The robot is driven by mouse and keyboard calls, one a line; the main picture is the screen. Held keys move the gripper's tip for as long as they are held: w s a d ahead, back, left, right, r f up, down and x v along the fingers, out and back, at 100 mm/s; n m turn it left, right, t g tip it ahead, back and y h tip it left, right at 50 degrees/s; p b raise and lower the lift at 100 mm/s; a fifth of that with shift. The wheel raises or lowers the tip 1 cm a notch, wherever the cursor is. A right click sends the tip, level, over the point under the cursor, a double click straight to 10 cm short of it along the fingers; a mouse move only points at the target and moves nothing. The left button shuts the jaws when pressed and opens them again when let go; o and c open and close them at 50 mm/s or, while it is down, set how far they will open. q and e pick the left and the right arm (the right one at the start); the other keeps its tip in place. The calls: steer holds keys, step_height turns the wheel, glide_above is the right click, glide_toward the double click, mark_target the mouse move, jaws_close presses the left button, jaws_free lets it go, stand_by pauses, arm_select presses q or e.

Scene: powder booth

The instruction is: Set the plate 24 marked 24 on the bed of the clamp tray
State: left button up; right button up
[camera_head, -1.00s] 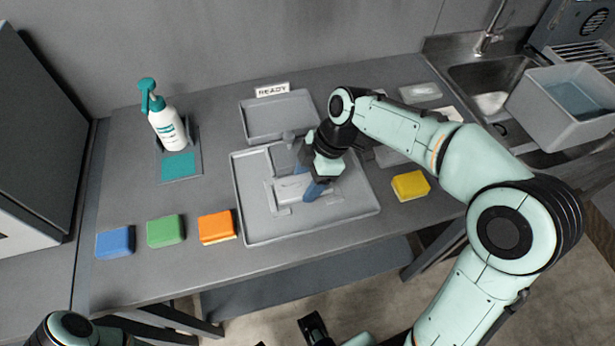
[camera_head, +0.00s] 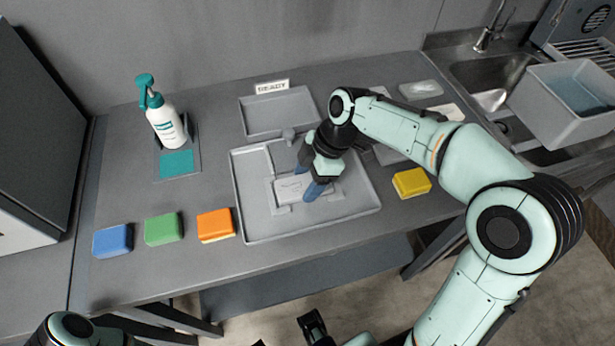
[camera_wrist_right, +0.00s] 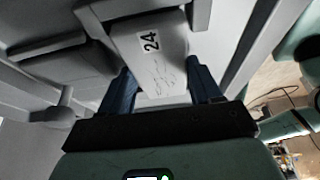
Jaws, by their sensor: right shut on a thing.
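Plate 24 (camera_wrist_right: 158,62) is a pale flat plate with a black "24" label and fine scribbled marks. My right gripper (camera_wrist_right: 163,92) is shut on it, with one blue finger at each side. In the head view the plate (camera_head: 289,187) lies flat at the raised middle part of the grey clamp tray (camera_head: 262,236), with my right gripper (camera_head: 308,180) at its right end. I cannot tell whether the plate touches the bed. A small knob (camera_head: 289,134) stands at the tray's back edge.
A smaller tray (camera_head: 262,128) with a READY sign (camera_head: 272,87) is behind. Orange (camera_head: 215,225), green (camera_head: 163,228) and blue (camera_head: 113,240) sponges lie left; a yellow one (camera_head: 411,182) lies right. A spray bottle (camera_head: 165,122) stands back left. A grey bin (camera_head: 560,118) is at the sink.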

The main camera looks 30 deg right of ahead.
steer(key=o, duration=1.5)
steer(key=shift+c, duration=0.2)
steer(key=shift+f, duration=0.1)
steer(key=shift+d+r, duration=0.15)
steer(key=shift+r, duration=0.15)
steer(key=p+v, duration=0.2)
steer(key=v, duration=1)
steer(key=shift+r, duration=0.35)
steer(key=shift+s+d, duration=0.1)
steer(key=shift+s, duration=0.05)
